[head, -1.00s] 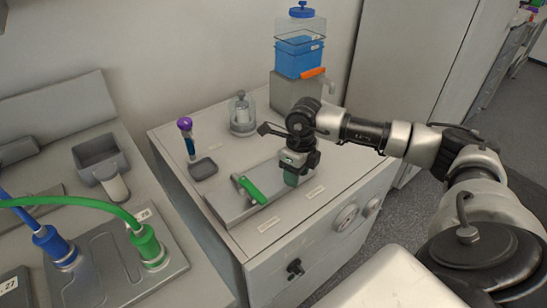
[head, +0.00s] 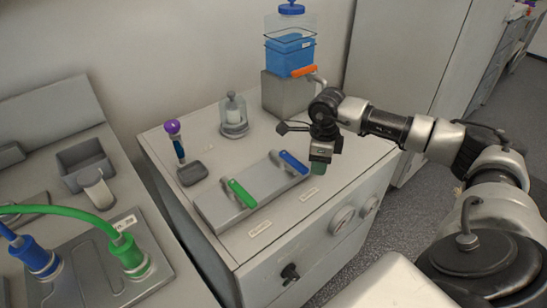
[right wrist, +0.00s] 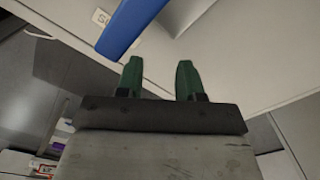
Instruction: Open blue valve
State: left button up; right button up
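The blue valve handle (head: 293,161) sits on a grey raised plate (head: 215,212) on the cabinet top, slanting about parallel to the green valve handle (head: 241,194). My right gripper (head: 318,168) points down just to the right of the blue handle, near the cabinet's front edge. In the right wrist view the blue handle (right wrist: 125,27) lies beyond the fingertips. The two green-tipped fingers (right wrist: 159,75) stand apart with nothing between them. The gripper looks apart from the handle. My left gripper is not in view.
An orange-handled tap (head: 304,71) and a blue container (head: 290,55) stand at the back. A glass vessel (head: 233,118) and a purple-topped tool (head: 175,142) stand behind the plate.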

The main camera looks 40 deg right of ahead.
jog(key=shift+a, duration=0.15)
jog(key=shift+r, duration=0.2)
notch_tip(320, 180, up, 8)
jog(key=p, duration=0.5)
jog(key=shift+d+f, duration=0.15)
jog(key=shift+d, duration=0.05)
jog(key=shift+f, duration=0.1)
